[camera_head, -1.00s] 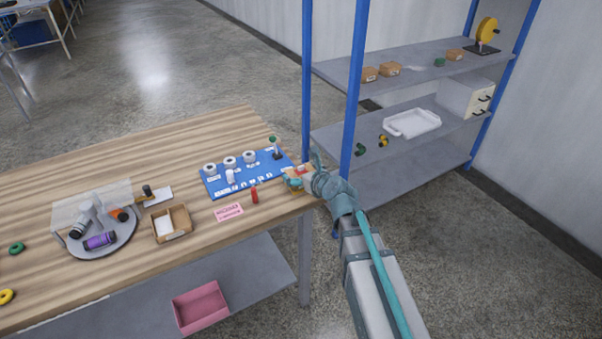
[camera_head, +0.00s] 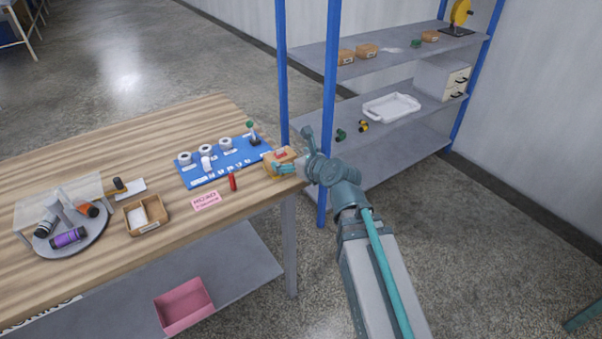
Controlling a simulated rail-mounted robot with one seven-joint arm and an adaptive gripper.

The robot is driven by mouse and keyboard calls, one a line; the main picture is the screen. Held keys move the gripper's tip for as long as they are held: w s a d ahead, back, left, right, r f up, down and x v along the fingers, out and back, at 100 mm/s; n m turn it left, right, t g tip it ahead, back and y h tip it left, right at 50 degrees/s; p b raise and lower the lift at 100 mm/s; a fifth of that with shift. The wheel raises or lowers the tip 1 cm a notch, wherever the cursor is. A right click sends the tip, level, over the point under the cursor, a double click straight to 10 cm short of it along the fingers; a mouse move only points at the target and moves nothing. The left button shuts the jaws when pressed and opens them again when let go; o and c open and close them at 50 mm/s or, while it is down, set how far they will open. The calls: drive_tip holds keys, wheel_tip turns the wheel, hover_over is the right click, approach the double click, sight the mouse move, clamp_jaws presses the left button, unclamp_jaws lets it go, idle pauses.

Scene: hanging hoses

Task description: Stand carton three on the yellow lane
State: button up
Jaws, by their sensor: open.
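My gripper (camera_head: 284,168) is open at the right end of the wooden table. It is over or beside a small brown box (camera_head: 281,155) with a reddish item in it; I cannot tell whether they touch. Small brown boxes with pale labels stand on the upper shelf: one at the left (camera_head: 346,57), one beside it (camera_head: 366,51), and one farther right (camera_head: 430,37). Their labels are too small to read, so I cannot tell which is carton three. I can make out no yellow lane in this view.
A blue board (camera_head: 222,165) with white rolls, a red cylinder (camera_head: 233,182), a pink card (camera_head: 206,201) and an open box (camera_head: 147,215) are on the table. A blue rack post (camera_head: 329,110) stands close behind my arm. A white tray (camera_head: 392,107) sits on the lower shelf.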

drive_tip(key=shift+s+d+b, duration=0.65)
drive_tip(key=shift+s+b, duration=0.25)
drive_tip(key=shift+b, duration=2.4)
drive_tip(key=shift+r+b+v, duration=0.2)
drive_tip(key=shift+b+v, duration=1.1)
drive_tip(key=shift+v, duration=0.15)
drive_tip(key=shift+a, duration=0.1)
